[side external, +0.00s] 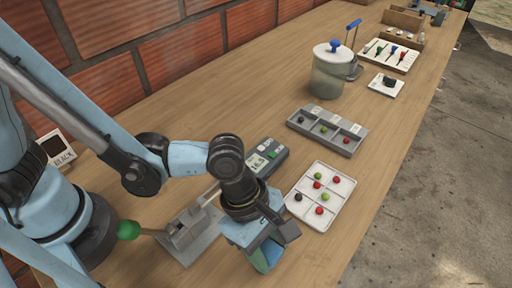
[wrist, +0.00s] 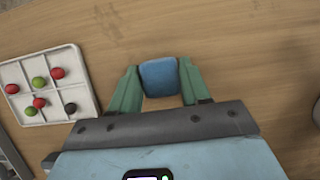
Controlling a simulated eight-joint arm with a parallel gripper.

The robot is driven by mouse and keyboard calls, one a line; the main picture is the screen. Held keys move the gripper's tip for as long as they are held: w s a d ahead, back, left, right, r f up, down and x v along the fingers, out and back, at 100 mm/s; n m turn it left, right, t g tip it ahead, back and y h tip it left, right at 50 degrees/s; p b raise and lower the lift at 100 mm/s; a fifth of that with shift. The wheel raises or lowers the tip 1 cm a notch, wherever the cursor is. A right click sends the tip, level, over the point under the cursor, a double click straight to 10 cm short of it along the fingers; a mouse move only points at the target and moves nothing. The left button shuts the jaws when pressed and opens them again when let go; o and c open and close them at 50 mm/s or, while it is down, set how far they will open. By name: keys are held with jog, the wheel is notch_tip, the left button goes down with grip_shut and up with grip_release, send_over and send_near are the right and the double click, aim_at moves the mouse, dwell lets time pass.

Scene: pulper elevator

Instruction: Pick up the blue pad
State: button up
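The blue pad (wrist: 160,78) is a small rounded block seen between the tips of the two green fingers in the wrist view. My gripper (wrist: 160,80) has a finger against each side of it, with no clear gap, so it looks shut on the pad. In the side external view my gripper (side external: 266,258) points down close to the wooden table, and a bit of blue shows between its fingers. Whether the pad still touches the table cannot be told.
A white tray (side external: 335,203) with red, green and black balls is right of my gripper. A grey metal fixture (side external: 188,237) with a green-knobbed lever is to its left. A scale (side external: 268,157), a grey divided tray (side external: 343,147) and a lidded pot (side external: 326,78) stand farther back.

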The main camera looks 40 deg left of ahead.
aim_at(268, 249)
jog(key=shift+c, duration=1.3)
notch_tip(268, 249, up, 10)
